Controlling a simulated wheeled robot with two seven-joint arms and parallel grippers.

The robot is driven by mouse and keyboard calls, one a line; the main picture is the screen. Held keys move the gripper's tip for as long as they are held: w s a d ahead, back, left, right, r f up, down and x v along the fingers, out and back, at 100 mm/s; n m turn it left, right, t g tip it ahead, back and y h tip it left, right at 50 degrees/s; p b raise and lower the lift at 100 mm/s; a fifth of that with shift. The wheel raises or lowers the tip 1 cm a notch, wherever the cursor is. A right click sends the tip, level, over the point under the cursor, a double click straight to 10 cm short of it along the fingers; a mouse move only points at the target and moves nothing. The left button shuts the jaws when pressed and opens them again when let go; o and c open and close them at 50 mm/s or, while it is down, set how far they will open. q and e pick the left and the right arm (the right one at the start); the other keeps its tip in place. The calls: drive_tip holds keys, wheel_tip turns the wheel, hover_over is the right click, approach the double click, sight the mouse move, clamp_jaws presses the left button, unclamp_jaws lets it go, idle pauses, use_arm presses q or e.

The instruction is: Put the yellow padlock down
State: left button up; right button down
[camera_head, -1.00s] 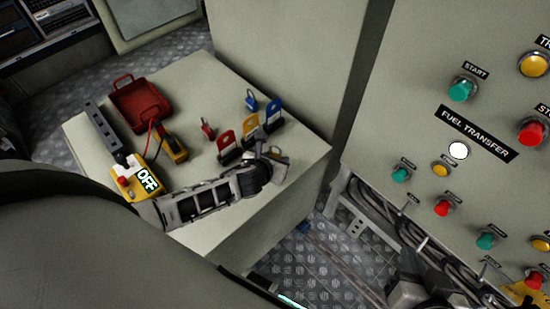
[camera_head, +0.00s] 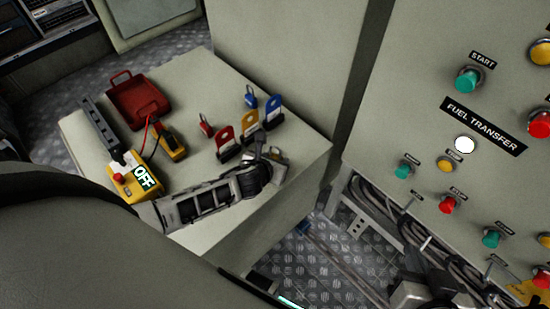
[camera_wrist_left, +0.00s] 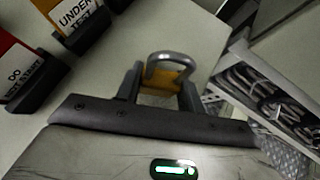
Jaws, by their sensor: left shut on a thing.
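The yellow padlock (camera_wrist_left: 160,82) shows in the left wrist view, with its grey metal shackle pointing up. My left gripper (camera_wrist_left: 158,92) is shut on its body, one finger on each side. In the head view my left gripper (camera_head: 274,163) is over the right part of the grey cabinet top (camera_head: 215,85), near its edge. The padlock is hard to make out there, and I cannot tell whether it touches the top. My right gripper (camera_head: 425,292) is partly in view at the lower right, in front of the panel; its jaws are unclear.
Red (camera_head: 227,148), yellow (camera_head: 249,127) and blue (camera_head: 272,113) tag stands are beside my left gripper. A red padlock (camera_head: 205,126) and a blue padlock (camera_head: 251,98) lie behind them. A red tray (camera_head: 137,100) and yellow OFF box (camera_head: 135,180) are left. The fuel panel (camera_head: 400,110) is right.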

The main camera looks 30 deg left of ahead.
use_arm(q)
drive_tip(key=shift+f, duration=0.35)
use_arm(e)
drive_tip(key=shift+f, duration=0.35)
use_arm(q)
drive_tip(key=o, duration=0.9)
drive_tip(key=shift+o, duration=0.2)
drive_tip(key=p+v, duration=0.1)
drive_tip(key=v, duration=0.4)
drive_tip(key=shift+w+r+p, duration=0.1)
drive_tip(key=shift+p, duration=0.3)
drive_tip(key=p+v, duration=0.2)
drive_tip(key=v, duration=0.9)
drive_tip(key=shift+p, duration=0.4)
use_arm(e)
wheel_tip(320, 180, up, 3)
drive_tip(key=shift+w+d+f, duration=0.1)
